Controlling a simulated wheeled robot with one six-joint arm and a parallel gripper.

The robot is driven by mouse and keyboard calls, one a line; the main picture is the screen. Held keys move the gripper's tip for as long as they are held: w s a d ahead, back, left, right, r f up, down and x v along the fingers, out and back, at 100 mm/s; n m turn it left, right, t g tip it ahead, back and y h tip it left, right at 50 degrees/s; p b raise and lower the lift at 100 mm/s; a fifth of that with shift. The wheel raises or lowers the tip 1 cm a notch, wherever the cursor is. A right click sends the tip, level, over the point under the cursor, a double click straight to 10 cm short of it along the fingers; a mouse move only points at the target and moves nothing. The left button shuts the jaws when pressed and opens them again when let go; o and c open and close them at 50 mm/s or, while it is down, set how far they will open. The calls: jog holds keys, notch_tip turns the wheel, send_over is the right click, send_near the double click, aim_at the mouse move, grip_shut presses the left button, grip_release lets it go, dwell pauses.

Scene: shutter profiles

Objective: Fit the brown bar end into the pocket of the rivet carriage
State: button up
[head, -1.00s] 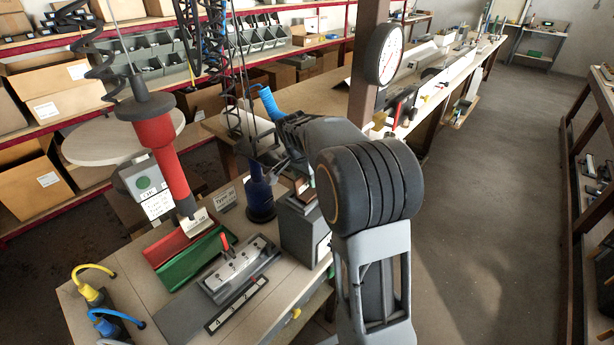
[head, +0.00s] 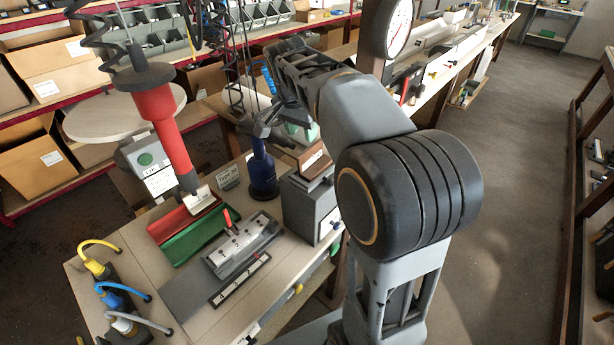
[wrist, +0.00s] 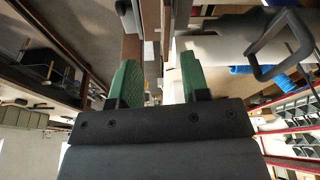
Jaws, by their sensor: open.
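My gripper shows in the wrist view (wrist: 159,78) with its two green fingers wide apart. Brown surfaces show beyond the gap, but I cannot tell whether they are bar ends; nothing is clearly held. In the head view, a brown piece with a white label (head: 313,160) lies on top of a grey box at the table's right edge. My gripper end is near and above it, largely hidden by my arm. A grey and white fixture with a red lever (head: 242,245), apparently the rivet carriage, sits on the table; its pocket is too small to make out.
Red and green trays (head: 190,228) lie behind the fixture, below a hanging red tool (head: 170,130). A blue bottle (head: 262,172) stands close to the grey box (head: 308,208). A black numbered strip (head: 240,280) lies in front. Yellow, blue and grey hooked tools (head: 112,295) stand at left.

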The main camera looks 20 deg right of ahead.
jog(key=s+a+f+n+t, duration=0.1)
jog(key=s+a+f+n, duration=0.1)
jog(key=s, duration=0.4)
jog(key=s+a+f+n+t+y, duration=0.1)
jog(key=s+a+f+n, duration=0.1)
jog(key=s+f+n, duration=0.2)
jog(key=s+a+f+n+y, duration=0.1)
jog(key=s+a+f+n, duration=0.1)
jog(key=s+n, duration=0.3)
jog(key=s+f, duration=0.1)
jog(key=s, duration=0.2)
jog(key=shift+s+a+t, duration=0.15)
jog(key=shift+a+t, duration=0.1)
jog(key=shift+t, duration=0.15)
jog(key=shift+d+f, duration=0.1)
